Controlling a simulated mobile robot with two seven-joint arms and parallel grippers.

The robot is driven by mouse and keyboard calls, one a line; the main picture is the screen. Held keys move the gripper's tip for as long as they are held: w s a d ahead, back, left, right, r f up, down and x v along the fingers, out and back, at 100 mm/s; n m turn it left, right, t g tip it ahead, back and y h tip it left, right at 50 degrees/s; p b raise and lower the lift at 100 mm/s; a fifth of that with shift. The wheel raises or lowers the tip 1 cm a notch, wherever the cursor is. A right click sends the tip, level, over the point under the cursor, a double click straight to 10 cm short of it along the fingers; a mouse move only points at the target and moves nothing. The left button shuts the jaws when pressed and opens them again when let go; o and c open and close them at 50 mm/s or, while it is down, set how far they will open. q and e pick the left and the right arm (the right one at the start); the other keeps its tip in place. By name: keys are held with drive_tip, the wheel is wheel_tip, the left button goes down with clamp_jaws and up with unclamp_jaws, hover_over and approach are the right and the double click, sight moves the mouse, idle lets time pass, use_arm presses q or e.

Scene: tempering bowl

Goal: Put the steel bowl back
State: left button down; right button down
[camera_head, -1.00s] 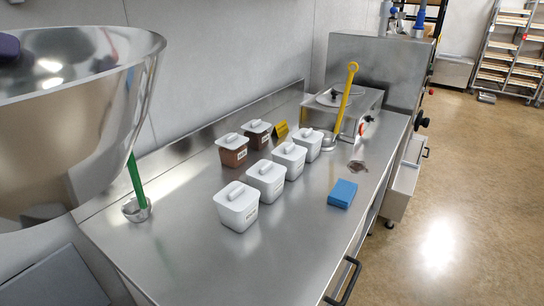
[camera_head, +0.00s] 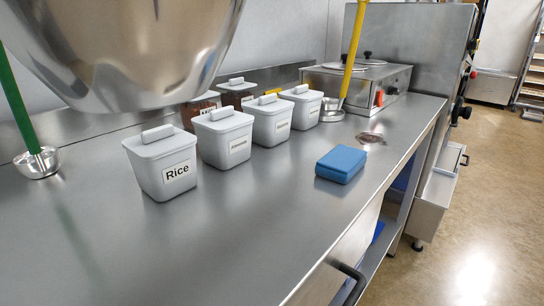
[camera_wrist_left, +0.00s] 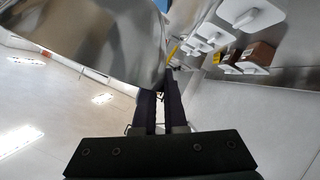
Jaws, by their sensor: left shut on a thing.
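The shiny steel bowl (camera_head: 130,40) hangs large and close at the upper left of the head view, above the counter; its rim is out of frame there. In the left wrist view the bowl (camera_wrist_left: 95,40) fills the upper left. My left gripper (camera_wrist_left: 166,85) is shut on the bowl's edge, its dark fingers reaching up to the steel; the exact contact is hard to see. My right gripper is in neither view.
On the steel counter (camera_head: 240,235) stand several white lidded containers, the nearest a Rice tub (camera_head: 165,165). A green-handled ladle (camera_head: 36,160), a yellow-handled ladle (camera_head: 350,55), a blue sponge (camera_head: 341,163) and a steel warmer unit (camera_head: 345,85) also stand there. The front counter is clear.

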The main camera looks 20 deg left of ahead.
use_arm(q)
wheel_tip(320, 180, down, 20)
drive_tip(key=b, duration=0.5)
drive_tip(key=shift+b, duration=0.3)
drive_tip(key=c, duration=1)
unclamp_jaws()
drive_tip(key=p+v, duration=0.1)
drive_tip(key=v, duration=1.1)
